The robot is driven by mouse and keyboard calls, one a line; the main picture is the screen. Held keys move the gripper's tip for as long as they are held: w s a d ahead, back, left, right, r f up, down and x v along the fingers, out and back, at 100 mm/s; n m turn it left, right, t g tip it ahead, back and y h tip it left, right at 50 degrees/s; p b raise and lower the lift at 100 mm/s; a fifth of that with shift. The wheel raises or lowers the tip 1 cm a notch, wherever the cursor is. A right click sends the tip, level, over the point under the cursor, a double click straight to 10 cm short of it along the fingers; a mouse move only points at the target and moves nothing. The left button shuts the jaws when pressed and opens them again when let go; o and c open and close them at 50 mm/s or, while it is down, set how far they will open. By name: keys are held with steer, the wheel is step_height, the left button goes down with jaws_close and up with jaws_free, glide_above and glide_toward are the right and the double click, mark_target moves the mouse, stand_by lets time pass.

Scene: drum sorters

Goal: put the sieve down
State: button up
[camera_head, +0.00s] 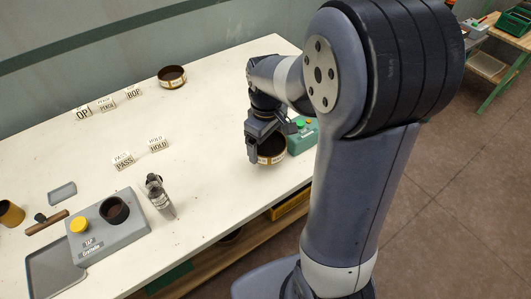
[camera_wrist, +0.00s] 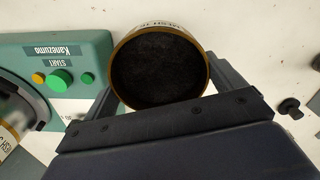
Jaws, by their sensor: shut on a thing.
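The sieve (camera_head: 271,155) is a round tan-brass ring with a dark inside and a pale printed label on its side. My gripper (camera_head: 266,148) is shut on it, with one finger on each side, over the table (camera_head: 215,130) near its front edge. In the wrist view the sieve (camera_wrist: 160,68) sits between the two fingers of my gripper (camera_wrist: 163,88), its dark inside facing the camera. I cannot tell whether its base touches the table. A similar ring (camera_head: 172,77) stands at the back of the table.
A green machine (camera_head: 302,135) stands close beside the held sieve; its START panel (camera_wrist: 62,60) shows in the wrist view. PASS (camera_head: 123,162) and HOLD (camera_head: 158,144) cards stand mid-table. The table between is clear.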

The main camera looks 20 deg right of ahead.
mark_target(266, 148)
steer(key=shift+f, duration=2.1)
steer(key=shift+f, duration=0.2)
steer(key=o, duration=0.8)
steer(key=shift+r, duration=0.2)
step_height(266, 148, up, 12)
steer(key=shift+r, duration=0.1)
